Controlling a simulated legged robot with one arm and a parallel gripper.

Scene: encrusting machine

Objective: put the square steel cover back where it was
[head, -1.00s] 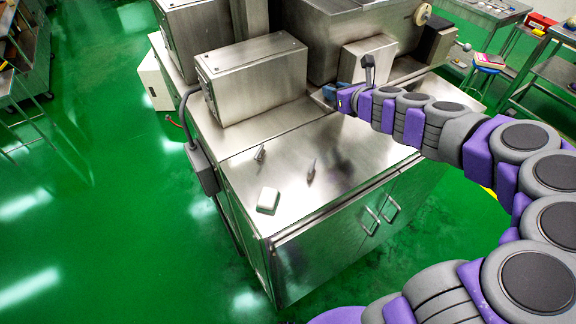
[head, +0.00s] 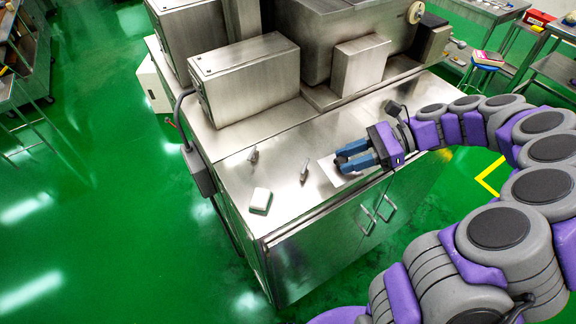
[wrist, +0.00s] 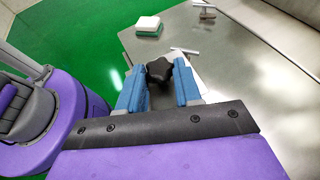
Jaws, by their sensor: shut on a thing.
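The square steel cover (head: 327,171) is a pale, thin plate under my gripper, near the front right of the steel tabletop in the head view. My gripper (head: 345,160) is shut on a black lobed knob (wrist: 158,69), which seems to belong to the cover. In the wrist view the knob is between the two blue fingers, and part of the cover (wrist: 203,68) shows beside the right finger. My fingers hide the rest. I cannot tell whether the cover touches the tabletop or is just above it.
A white and green sponge-like block (head: 260,199) and two small metal pieces (head: 252,154) (head: 304,172) lie on the tabletop (head: 232,190). Steel boxes (head: 247,80) (head: 360,65) stand behind. Door handles (head: 366,220) project from the front.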

